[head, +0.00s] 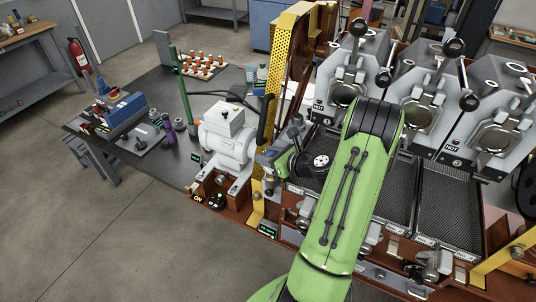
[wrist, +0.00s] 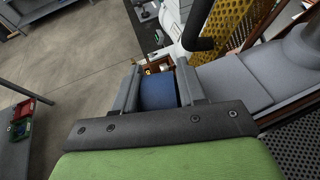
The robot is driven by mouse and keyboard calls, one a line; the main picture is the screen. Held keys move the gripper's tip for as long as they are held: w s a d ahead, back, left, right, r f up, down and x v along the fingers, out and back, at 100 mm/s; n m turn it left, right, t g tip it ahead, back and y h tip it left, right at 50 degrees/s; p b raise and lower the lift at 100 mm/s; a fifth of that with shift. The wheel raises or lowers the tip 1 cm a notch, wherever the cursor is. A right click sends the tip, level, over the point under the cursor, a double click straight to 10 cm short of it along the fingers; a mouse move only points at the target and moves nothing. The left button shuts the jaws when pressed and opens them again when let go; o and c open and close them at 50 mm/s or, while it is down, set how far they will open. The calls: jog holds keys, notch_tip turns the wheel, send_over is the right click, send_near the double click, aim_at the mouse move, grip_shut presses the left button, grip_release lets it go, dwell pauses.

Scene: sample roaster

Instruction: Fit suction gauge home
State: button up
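My gripper (head: 271,157) is beside the yellow guard post, left of my green arm. In the wrist view my gripper (wrist: 158,74) has its two grey fingers close against both sides of a dark blue piece (wrist: 158,91). I cannot tell whether this piece is part of the suction gauge, because the fingers and palm hide much of it. A round black part with a white dial-like face (head: 320,161) shows just left of my arm; I cannot tell whether it is a gauge. The place where the gauge fits cannot be made out.
A yellow perforated guard (head: 285,45) stands close behind my gripper. A white motor-like machine (head: 228,135) is to its left. Grey roaster units (head: 420,90) marked HOT and dark mesh trays (head: 450,205) lie to the right. Open floor (head: 120,240) is at lower left.

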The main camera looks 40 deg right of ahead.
jog(key=o, duration=0.5)
jog(key=v, duration=1.5)
jog(key=shift+s+r, duration=0.15)
jog(key=shift+s, duration=0.2)
